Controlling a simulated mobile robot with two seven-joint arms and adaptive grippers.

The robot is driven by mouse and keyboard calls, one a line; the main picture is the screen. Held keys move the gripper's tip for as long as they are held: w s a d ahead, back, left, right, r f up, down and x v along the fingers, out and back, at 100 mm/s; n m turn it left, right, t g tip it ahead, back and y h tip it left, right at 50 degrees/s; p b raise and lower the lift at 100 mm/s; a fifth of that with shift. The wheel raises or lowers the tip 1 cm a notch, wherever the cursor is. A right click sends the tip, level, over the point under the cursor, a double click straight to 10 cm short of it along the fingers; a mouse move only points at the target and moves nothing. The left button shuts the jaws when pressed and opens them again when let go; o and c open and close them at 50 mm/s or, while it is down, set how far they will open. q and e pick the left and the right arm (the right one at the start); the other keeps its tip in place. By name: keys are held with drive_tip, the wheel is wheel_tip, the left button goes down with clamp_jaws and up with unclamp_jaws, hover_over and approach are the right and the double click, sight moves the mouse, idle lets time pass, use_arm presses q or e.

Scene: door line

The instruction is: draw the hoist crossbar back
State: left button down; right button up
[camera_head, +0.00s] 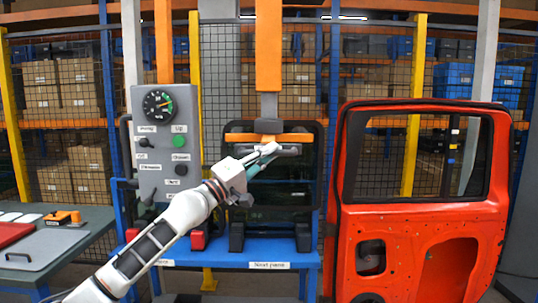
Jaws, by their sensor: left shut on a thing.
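The hoist (268,45) is an orange column that hangs down at the centre, with a grey lower section. At its bottom is the crossbar (296,138), a horizontal orange bar with a grey bar just below it. My left arm reaches up from the lower left. Its gripper (264,155) is shut on the crossbar near its middle. The fingers hide part of the bar, so the exact grip is hard to see. My right gripper is not in view.
A red door (420,215) hangs at the right. A grey control panel (165,180) with a dial and a green button stands left of the hoist. A blue stand (222,258) with a dark panel is behind the crossbar. A table (75,240) is at the left.

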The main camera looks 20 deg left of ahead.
use_arm(q)
drive_tip(key=shift+d+f, duration=0.15)
drive_tip(key=shift+d, duration=0.05)
drive_tip(key=c, duration=2)
unclamp_jaws()
drive_tip(key=shift+s, duration=0.15)
drive_tip(key=shift+s+a, duration=0.1)
drive_tip(key=v, duration=1.2)
